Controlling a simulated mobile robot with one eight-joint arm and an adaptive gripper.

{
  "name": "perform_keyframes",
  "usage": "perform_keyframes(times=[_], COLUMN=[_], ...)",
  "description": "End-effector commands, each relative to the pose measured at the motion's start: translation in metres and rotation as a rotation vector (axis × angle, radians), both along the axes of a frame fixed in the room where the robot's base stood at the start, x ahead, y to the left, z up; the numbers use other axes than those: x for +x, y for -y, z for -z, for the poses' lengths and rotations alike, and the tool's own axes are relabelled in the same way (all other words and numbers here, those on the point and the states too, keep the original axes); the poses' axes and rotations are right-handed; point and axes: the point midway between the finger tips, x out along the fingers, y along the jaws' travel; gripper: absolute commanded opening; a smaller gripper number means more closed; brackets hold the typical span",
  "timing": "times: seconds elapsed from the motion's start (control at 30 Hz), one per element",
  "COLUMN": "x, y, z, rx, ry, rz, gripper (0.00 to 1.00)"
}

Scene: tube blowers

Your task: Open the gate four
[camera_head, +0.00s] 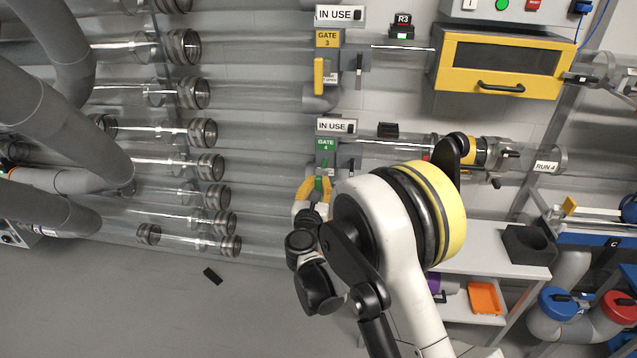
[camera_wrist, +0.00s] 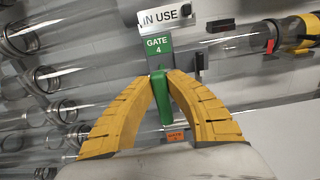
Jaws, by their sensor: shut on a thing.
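The gate four block (camera_head: 326,147) has a green label reading GATE 4 and sits in a clear horizontal tube. A white "IN USE" sign (camera_head: 337,126) is just above it; the label also shows in the wrist view (camera_wrist: 158,45). The green gate handle (camera_wrist: 161,98) hangs down below the label. My gripper (camera_wrist: 165,76) has its yellow fingers on either side of the handle, shut on its upper part. In the head view my gripper (camera_head: 318,178) reaches the handle from below, and the handle is partly hidden by the fingers.
Gate three (camera_head: 328,39) with a yellow handle (camera_head: 319,76) is above. A yellow-framed box (camera_head: 499,67) is at the upper right. Clear tubes with metal collars (camera_head: 203,133) run along the left. A white bench (camera_head: 475,263) stands at the lower right.

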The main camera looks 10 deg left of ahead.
Motion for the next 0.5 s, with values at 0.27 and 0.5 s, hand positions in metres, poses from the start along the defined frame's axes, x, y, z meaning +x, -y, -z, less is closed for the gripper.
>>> perform_keyframes(times=[0.27,0.5], x=[0.0005,-0.0022], y=[0.0001,0.0000], z=[0.0000,0.0000], rx=[0.000,0.000], ry=[0.000,0.000], rz=[0.000,0.000], gripper=[0.40,0.40])
